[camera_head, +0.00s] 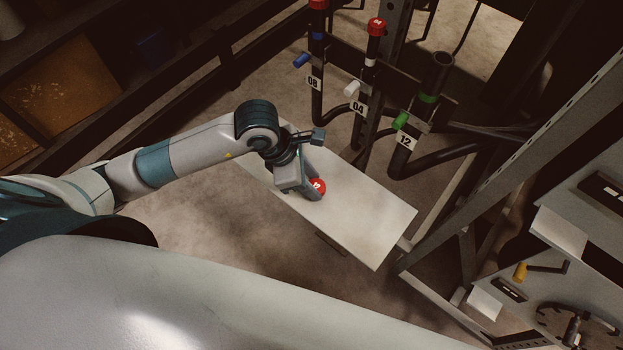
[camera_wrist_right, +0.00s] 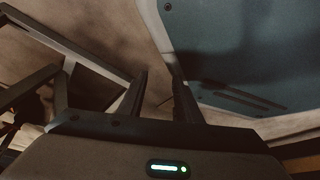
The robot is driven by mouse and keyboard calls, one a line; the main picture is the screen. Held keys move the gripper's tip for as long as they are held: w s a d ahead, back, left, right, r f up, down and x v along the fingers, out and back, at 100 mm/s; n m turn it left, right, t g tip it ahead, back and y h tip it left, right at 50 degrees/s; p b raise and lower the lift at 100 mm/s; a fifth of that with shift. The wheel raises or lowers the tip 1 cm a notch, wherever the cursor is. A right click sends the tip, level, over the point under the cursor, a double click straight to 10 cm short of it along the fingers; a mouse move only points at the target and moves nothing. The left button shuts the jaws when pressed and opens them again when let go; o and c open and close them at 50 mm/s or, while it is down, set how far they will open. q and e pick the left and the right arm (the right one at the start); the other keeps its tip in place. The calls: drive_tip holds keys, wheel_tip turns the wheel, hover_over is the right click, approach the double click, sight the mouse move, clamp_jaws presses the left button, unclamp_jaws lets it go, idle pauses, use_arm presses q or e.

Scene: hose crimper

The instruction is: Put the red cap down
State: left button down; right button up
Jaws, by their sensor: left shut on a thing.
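The red cap (camera_head: 317,187) with a white mark shows in the head view over a pale rectangular board (camera_head: 375,225). My left gripper (camera_head: 312,184) reaches in from the left and is shut on the cap, its fingers partly covering it. I cannot tell whether the cap touches the board. In the right wrist view my right gripper (camera_wrist_right: 160,88) has its two dark fingers apart with nothing between them. It is not seen in the head view.
Behind the board stand black hoses labelled 08, 04 (camera_head: 359,107) and 12 (camera_head: 405,142). The 08 and 04 hoses have red caps on top; hose 12 (camera_head: 443,62) has an open end. A metal frame (camera_head: 480,185) rises at right. The board's right part is bare.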

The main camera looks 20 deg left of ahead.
use_arm(q)
drive_tip(key=shift+f, duration=0.1)
drive_tip(key=c, duration=1.2)
unclamp_jaws()
use_arm(e)
drive_tip(key=shift+w+a+r, duration=0.15)
drive_tip(key=shift+w+r, duration=0.1)
drive_tip(key=shift+w, duration=0.6)
drive_tip(key=shift+s, duration=0.15)
use_arm(q)
drive_tip(key=v, duration=0.3)
drive_tip(key=shift+w, duration=0.1)
drive_tip(key=b+v, duration=0.1)
drive_tip(key=v, duration=0.8)
use_arm(e)
drive_tip(key=shift+t, duration=0.9)
drive_tip(key=shift+w+a+r, duration=0.2)
drive_tip(key=shift+w+a, duration=0.1)
drive_tip(key=shift+w, duration=0.4)
drive_tip(key=shift+w+a+r, duration=0.25)
drive_tip(key=shift+w+a, duration=0.05)
drive_tip(key=shift+w, duration=0.45)
drive_tip(key=shift+w+a+r, duration=0.2)
drive_tip(key=shift+w+a, duration=0.1)
drive_tip(key=shift+w, duration=0.4)
drive_tip(key=shift+s+f+y, duration=0.1)
drive_tip(key=shift+s+y, duration=0.1)
drive_tip(key=shift+y, duration=0.1)
